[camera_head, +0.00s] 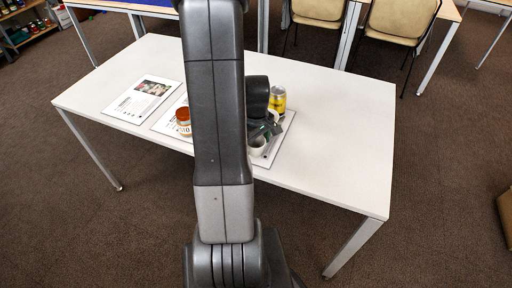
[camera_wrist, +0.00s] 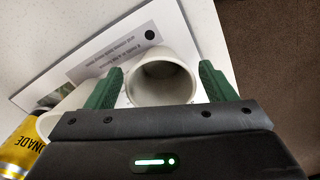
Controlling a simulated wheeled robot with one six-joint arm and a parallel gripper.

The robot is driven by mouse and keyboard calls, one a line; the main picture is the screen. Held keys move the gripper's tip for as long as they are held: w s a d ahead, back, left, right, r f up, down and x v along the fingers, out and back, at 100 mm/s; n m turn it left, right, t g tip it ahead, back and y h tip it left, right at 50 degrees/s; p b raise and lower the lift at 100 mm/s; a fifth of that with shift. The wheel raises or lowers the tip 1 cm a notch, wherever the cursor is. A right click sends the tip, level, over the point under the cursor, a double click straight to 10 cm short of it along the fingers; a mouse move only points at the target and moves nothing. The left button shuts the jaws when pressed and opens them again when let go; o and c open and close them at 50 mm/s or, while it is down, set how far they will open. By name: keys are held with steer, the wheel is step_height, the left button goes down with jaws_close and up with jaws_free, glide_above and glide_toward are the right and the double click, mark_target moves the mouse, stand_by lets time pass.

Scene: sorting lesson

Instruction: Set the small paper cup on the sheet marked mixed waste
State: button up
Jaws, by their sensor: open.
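A small white cup (camera_head: 257,147) stands at the near edge of the right-hand printed sheet (camera_head: 287,122). The wrist view looks into the open mouth of the cup (camera_wrist: 163,82). My gripper (camera_head: 265,132) is open, with its green fingertips on either side of the cup in the wrist view (camera_wrist: 161,88). I cannot tell whether they touch it. Two more sheets lie on the table, one at the left (camera_head: 128,108) and one in the middle (camera_head: 163,124), partly hidden by my arm. The sheets' headings are not readable, so I cannot tell which is marked mixed waste.
A yellow can (camera_head: 278,98) stands on the right sheet, with another white vessel (camera_wrist: 50,122) beside it, mostly hidden by my gripper. The right part of the white table (camera_head: 345,135) is clear.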

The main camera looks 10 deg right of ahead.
steer(key=shift+f, duration=0.55)
steer(key=c, duration=1.1)
